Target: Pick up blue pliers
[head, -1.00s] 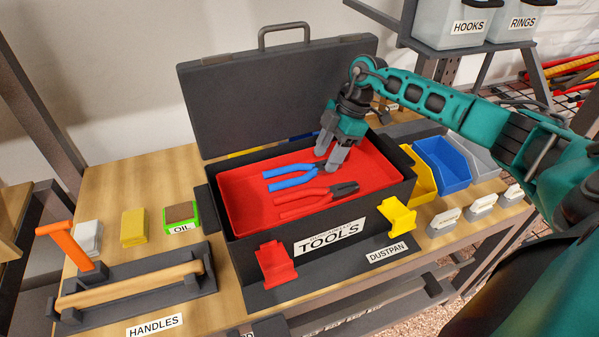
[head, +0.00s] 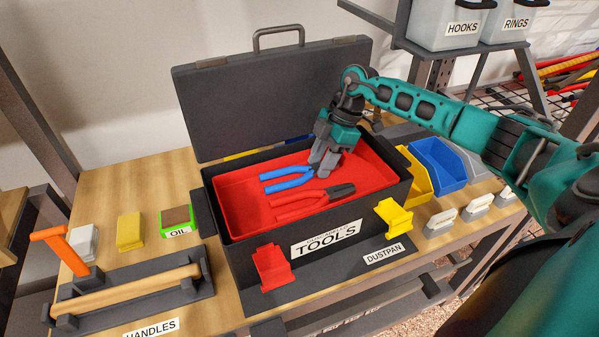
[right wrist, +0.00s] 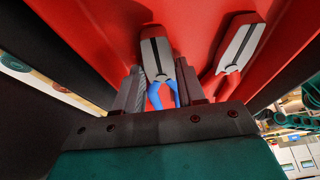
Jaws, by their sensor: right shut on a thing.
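The blue pliers (head: 286,179) lie in the red tray (head: 365,180) of the open black toolbox. Their blue handles point left in the head view, and their head is hidden by my fingers. My right gripper (head: 322,167) reaches down into the tray and is shut on the blue pliers. In the right wrist view, the blue pliers (right wrist: 157,52) show their grey jaws and part of their blue handles between my two fingers (right wrist: 163,85). The pliers still appear to be at the tray floor. My left gripper is in neither view.
Red pliers (head: 312,197) with dark jaws lie close beside the blue ones. The toolbox lid (head: 270,95) stands open behind. Yellow and blue bins (head: 438,163) stand to the right. A handle holder (head: 130,295) and small boxes are at left.

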